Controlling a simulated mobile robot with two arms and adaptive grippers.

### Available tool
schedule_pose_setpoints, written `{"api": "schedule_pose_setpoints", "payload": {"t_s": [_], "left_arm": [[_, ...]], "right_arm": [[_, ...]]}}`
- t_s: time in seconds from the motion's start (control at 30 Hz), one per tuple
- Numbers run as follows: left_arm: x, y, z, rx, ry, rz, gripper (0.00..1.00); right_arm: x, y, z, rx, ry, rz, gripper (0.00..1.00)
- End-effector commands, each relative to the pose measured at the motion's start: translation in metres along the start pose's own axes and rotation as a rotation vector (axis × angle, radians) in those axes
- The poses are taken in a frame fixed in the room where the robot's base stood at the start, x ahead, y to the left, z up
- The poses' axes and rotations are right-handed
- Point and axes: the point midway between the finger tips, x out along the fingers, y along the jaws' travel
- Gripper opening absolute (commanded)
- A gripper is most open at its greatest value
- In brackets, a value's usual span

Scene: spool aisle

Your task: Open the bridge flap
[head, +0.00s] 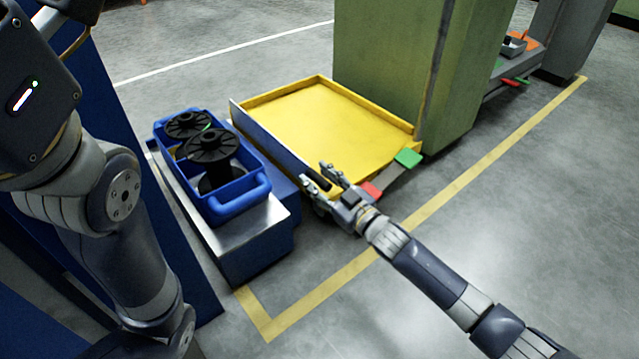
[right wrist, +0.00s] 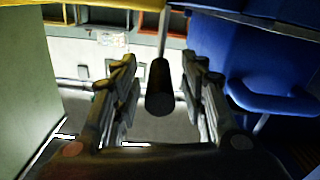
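The bridge flap (head: 270,143) is a grey panel standing upright along the left side of the yellow platform (head: 345,125). A black handle (head: 319,183) sits at its near end. My right gripper (head: 320,187) is at this handle with its fingers spread. In the right wrist view the black handle (right wrist: 160,90) lies between the two fingers of the right gripper (right wrist: 158,72), with gaps on both sides. My left arm shows at the left of the head view, but its gripper is outside the picture.
A blue crate (head: 233,207) with black spools (head: 211,146) stands on a grey-topped cart left of the flap. Red (head: 371,191) and green (head: 408,157) tabs are at the platform's near right corner. A green cabinet (head: 390,60) stands behind. Floor to the right is clear.

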Motion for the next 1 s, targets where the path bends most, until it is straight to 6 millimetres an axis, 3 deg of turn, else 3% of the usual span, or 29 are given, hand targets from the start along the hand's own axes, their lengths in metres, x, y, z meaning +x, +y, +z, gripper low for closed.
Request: {"api": "schedule_pose_setpoints", "payload": {"t_s": [0.23, 0.4, 0.77, 1.0], "left_arm": [[0.0, 0.0, 0.0, 0.0, 0.0, 0.0, 0.0], [0.0, 0.0, 0.0, 0.0, 0.0, 0.0, 0.0], [0.005, -0.001, 0.002, 0.0, 0.0, 0.0, 0.0], [0.02, -0.004, 0.007, 0.0, -0.001, 0.0, 0.0]], "right_arm": [[0.0, 0.0, 0.0, 0.001, 0.0, 0.0, 0.37], [0.0, 0.0, 0.0, 0.0, 0.0, 0.0, 0.0], [0.0, -0.002, -0.002, -0.026, 0.0, 0.0, 0.0], [0.0, -0.01, -0.005, -0.15, 0.0, 0.0, 0.0]]}}
